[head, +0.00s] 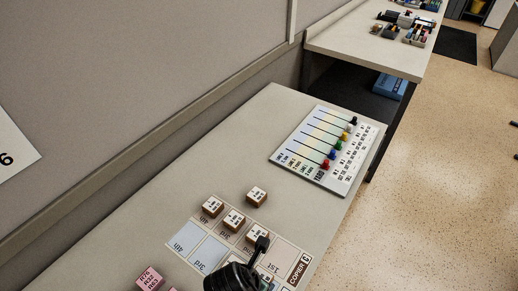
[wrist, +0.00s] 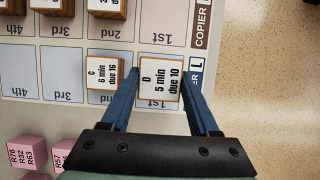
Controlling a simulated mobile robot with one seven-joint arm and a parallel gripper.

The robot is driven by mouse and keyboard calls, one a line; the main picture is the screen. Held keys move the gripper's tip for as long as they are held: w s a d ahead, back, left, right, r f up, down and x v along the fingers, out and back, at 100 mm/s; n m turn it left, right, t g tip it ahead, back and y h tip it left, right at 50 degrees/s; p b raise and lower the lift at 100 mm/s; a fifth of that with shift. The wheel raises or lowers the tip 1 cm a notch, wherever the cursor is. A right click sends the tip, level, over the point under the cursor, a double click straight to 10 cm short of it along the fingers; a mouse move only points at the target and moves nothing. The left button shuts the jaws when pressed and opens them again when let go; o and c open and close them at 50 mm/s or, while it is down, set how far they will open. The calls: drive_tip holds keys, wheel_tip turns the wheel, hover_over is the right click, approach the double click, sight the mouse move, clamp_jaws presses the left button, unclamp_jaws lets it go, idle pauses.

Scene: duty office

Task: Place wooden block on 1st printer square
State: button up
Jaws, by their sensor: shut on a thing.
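My gripper (wrist: 158,75) has its blue fingers at the two sides of a wooden block (wrist: 160,84) marked "D 5 min due 10", and is shut on it. The block is over the blue 1st square (wrist: 158,104) of the lower row, whose end label, partly hidden by a finger, ends in "ER L". Whether it touches the board I cannot tell. Block C (wrist: 104,73) stands on the 2nd square beside it. In the head view, my gripper (head: 262,245) covers this end of the blue row.
The copier row (head: 283,252) lies behind, with wooden blocks (head: 212,207) on it and its 1st square bare. Another block (head: 256,196) stands off the board. Pink blocks (head: 150,278) are at the front left. A slider board (head: 350,165) lies at the far right.

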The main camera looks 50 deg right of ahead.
drive_tip(key=shift+f, duration=2)
drive_tip(key=shift+f, duration=0.1)
drive_tip(key=o, duration=1.4)
drive_tip(key=shift+c, duration=0.2)
drive_tip(key=v, duration=1.2)
drive_tip(key=shift+p, duration=0.45)
